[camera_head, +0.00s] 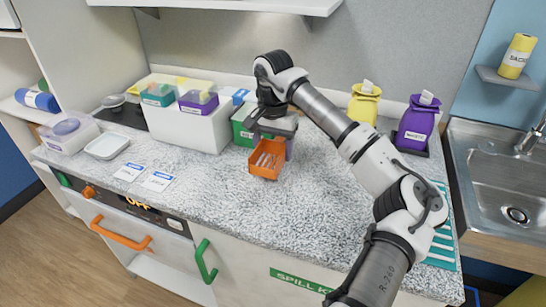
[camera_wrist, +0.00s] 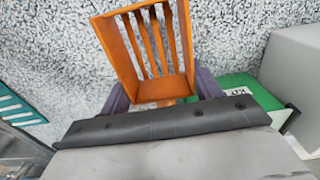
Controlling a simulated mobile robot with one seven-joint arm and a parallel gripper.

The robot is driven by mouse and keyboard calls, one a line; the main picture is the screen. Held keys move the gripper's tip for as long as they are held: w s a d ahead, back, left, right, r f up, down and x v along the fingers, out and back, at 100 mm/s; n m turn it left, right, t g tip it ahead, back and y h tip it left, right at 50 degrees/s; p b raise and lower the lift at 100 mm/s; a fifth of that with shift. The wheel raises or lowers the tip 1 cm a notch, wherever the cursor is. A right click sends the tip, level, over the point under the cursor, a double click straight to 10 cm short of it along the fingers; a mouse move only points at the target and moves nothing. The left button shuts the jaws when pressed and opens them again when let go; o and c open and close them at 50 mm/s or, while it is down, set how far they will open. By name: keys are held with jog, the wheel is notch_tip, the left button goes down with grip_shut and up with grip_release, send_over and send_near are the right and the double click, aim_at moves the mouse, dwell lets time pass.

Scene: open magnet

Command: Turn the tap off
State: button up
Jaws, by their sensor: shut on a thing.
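The metal tap (camera_head: 529,140) stands at the right edge of the head view, over the steel sink (camera_head: 497,182). It is partly cut off, its handle cannot be made out, and I see no clear water stream. My gripper (camera_head: 270,140) is far left of the tap, above the speckled counter. It is shut on an orange slotted scoop (camera_head: 266,160). In the wrist view the slotted scoop (camera_wrist: 150,45) projects beyond the purple fingers of my gripper (camera_wrist: 165,98). The exact grip point is hidden.
A white box (camera_head: 187,125) with lidded tubs stands behind left, and a green box (camera_head: 243,134) is beside my gripper. Yellow (camera_head: 364,104) and purple (camera_head: 417,124) bags stand at the back, between gripper and sink. The front middle counter (camera_head: 225,195) is clear.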

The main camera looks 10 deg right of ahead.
jog(key=shift+f+p, duration=0.3)
jog(key=shift+f, duration=1.55)
jog(key=shift+f, duration=0.15)
jog(key=o, duration=1)
